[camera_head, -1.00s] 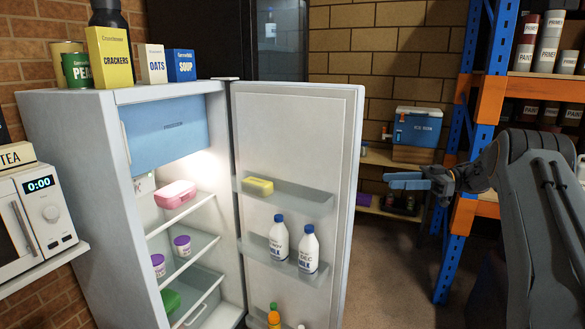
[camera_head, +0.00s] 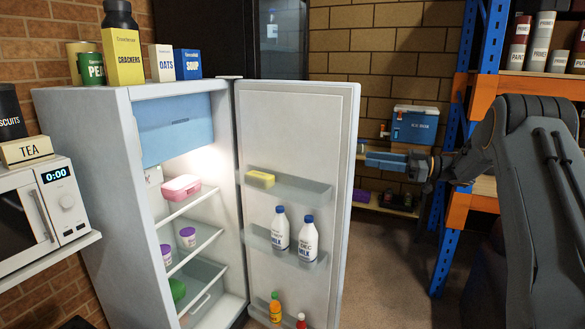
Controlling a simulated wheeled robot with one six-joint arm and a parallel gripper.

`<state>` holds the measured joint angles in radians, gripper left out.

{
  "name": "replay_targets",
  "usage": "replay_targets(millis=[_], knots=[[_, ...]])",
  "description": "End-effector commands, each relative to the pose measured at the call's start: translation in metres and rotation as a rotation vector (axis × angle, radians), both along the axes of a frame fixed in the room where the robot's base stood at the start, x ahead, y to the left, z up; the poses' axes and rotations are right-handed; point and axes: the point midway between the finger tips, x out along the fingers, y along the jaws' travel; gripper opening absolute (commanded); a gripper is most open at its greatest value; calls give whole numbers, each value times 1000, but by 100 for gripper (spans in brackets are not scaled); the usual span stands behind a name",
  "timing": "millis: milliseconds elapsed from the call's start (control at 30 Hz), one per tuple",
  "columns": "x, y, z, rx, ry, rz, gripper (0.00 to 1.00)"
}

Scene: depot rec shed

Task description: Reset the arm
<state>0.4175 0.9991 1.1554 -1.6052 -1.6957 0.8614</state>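My gripper (camera_head: 380,160) is at the right of the middle, its blue fingers pointing left. It is raised in the air to the right of the open fridge door (camera_head: 346,215). The fingers are seen nearly side-on, so the gap between them is hidden. No held object shows. My grey arm fills the right edge of the view.
The fridge (camera_head: 115,150) stands open at left, with milk bottles (camera_head: 280,230) in its door. A microwave (camera_head: 40,208) is on a shelf at far left. A blue ice box (camera_head: 414,127) and a blue-and-orange rack (camera_head: 462,150) stand behind my gripper. Floor shows between door and rack.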

Motion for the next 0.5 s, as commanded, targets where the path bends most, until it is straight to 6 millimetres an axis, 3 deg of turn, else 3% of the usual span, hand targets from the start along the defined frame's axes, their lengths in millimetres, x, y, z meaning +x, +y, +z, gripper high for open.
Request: replay_targets(millis=[300,400,500], knots=[[62,29,35,-31,-22,-471,32],[68,26,32,-79,33,-678,32],[56,19,15,-151,129,-865,32]])
